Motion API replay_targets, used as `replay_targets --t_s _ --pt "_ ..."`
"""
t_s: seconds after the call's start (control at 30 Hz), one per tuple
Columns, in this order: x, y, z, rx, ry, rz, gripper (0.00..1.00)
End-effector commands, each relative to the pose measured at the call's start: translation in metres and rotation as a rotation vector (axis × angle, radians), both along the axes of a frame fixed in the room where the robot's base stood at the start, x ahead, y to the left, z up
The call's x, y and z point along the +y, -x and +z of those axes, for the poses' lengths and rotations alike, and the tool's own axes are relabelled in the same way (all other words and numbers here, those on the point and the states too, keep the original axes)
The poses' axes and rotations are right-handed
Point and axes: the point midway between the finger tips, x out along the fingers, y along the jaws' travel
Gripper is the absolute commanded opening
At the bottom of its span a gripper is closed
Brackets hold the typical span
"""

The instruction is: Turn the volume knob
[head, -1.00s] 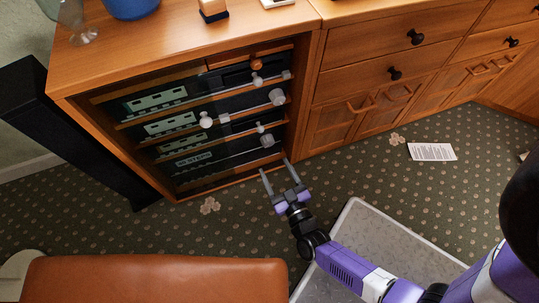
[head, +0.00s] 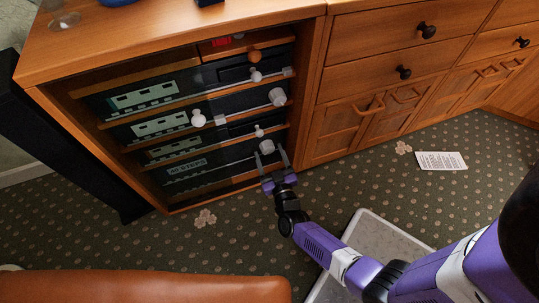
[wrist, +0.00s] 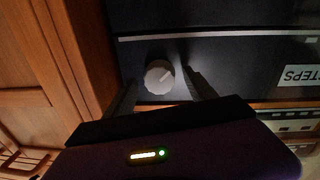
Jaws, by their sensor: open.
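A round grey-white knob (head: 266,146) sits on the dark front of the lowest audio unit (head: 205,165) in the open wooden cabinet. In the wrist view the same knob (wrist: 159,77) shows a pointer line and lies between my finger tips. My gripper (head: 271,156) is open, its two fingers reaching toward the unit, one on each side of the knob. I cannot tell whether either finger touches it. The unit's label, ending in "STEPS", shows in the wrist view (wrist: 300,75). No lettering shows which knob is for volume.
Above are other knobs: a large pale one (head: 277,96), a white one (head: 198,118) and an orange one (head: 255,57). A black speaker (head: 70,140) stands left, wooden drawers (head: 375,80) right. A brown leather seat (head: 150,287) and a grey mat (head: 372,237) lie in front.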

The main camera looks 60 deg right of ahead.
Motion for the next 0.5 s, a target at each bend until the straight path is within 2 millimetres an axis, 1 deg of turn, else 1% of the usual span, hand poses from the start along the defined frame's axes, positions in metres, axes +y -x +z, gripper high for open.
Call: replay_targets --t_s 0.1,0.33,0.47,0.5 --pt "-0.0032 -0.0039 0.0003 -0.001 0.001 -0.001 0.65" --pt "-0.0033 -0.004 0.0006 0.0 0.0 0.0 0.65" --pt "-0.0032 -0.0038 0.0005 0.0 0.0 0.0 0.39" --pt "-0.0032 -0.0038 0.0005 0.0 0.0 0.0 0.31"
